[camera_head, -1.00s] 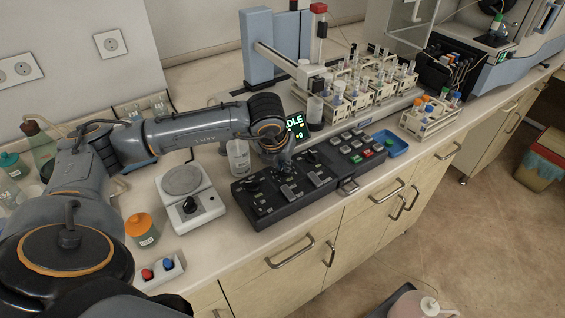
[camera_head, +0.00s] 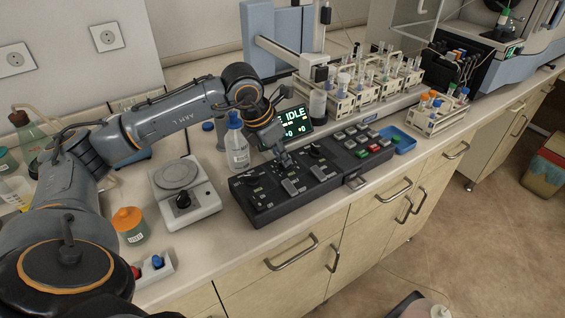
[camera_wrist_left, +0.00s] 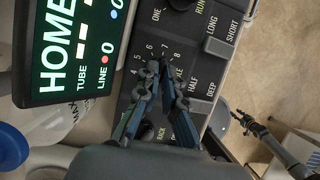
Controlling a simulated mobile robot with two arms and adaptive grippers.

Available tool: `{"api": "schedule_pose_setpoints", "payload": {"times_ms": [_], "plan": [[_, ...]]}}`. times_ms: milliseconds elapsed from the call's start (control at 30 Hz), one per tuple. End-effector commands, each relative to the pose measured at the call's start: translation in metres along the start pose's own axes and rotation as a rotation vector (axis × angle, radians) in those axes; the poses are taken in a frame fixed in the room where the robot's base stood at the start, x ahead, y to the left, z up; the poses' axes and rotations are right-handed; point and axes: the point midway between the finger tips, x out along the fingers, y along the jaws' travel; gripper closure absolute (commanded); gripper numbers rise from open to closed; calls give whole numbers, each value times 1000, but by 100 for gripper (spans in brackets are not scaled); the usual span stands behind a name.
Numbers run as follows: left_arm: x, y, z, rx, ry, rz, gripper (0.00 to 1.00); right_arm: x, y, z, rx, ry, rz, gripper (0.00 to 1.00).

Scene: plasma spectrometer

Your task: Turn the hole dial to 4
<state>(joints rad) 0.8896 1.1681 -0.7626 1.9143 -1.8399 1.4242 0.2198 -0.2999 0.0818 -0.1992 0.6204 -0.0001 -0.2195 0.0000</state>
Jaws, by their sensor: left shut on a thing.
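The black control panel (camera_head: 262,200) lies on the bench with several knobs and switches. The hole dial is on it; in the left wrist view its printed scale (camera_wrist_left: 164,47) reads 4 to 8 around the knob. My left gripper (camera_head: 286,158) points down at the panel. In the left wrist view the left gripper (camera_wrist_left: 165,76) has a finger on each side of the dark knob and is shut on it. The fingers hide most of the knob and its pointer, so I cannot tell its setting.
Behind the panel are a lit screen (camera_head: 296,122) and a blue-capped bottle (camera_head: 236,145). A white stirrer (camera_head: 183,205) stands to the left. A blue tray (camera_head: 400,142) and a tube rack (camera_head: 432,122) lie to the right. The bench front edge is close.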

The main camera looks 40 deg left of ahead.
Motion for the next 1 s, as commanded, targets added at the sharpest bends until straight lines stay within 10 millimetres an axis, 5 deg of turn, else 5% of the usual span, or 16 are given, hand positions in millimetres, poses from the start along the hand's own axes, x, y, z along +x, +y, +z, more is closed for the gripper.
{"api": "schedule_pose_setpoints", "payload": {"times_ms": [1000], "plan": [[0,8,6,879,-3,-363,100,13,-4,0,0,0,-4,64]]}}
